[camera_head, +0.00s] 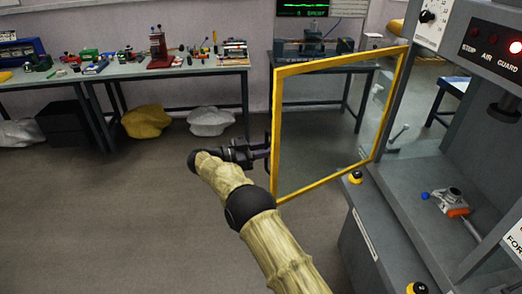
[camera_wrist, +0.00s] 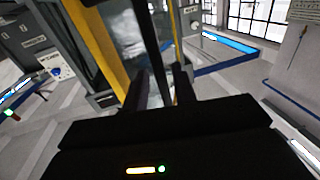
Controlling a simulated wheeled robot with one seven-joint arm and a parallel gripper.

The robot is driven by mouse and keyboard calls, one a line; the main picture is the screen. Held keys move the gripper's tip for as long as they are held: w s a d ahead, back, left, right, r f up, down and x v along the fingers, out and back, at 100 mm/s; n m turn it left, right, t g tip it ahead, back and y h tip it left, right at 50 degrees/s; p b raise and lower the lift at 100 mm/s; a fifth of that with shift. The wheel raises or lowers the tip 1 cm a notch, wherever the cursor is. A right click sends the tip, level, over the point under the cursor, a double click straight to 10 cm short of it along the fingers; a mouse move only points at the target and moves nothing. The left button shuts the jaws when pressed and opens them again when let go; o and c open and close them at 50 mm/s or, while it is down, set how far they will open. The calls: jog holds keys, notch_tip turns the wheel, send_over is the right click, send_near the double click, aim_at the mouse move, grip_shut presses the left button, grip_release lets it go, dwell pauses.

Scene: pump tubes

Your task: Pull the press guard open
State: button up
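The press guard (camera_head: 276,115) is a clear panel in a yellow frame. In the head view it stands swung out from the grey press, its far side at the press and its free edge to the left. Its yellow frame also shows in the wrist view (camera_wrist: 103,45). A dark handle (camera_head: 268,143) sits on the free edge. My gripper (camera_head: 258,151) is at this handle, reaching it from the left. In the wrist view the fingers (camera_wrist: 164,88) show some gap between them. Whether they grip the handle is too dark and small to tell.
Workbenches (camera_head: 130,72) line the back wall. The floor at left is open.

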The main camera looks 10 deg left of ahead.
jog(key=b+v, duration=0.1)
jog(key=v, duration=0.6)
jog(key=shift+b, duration=0.4)
jog(key=shift+d, duration=0.1)
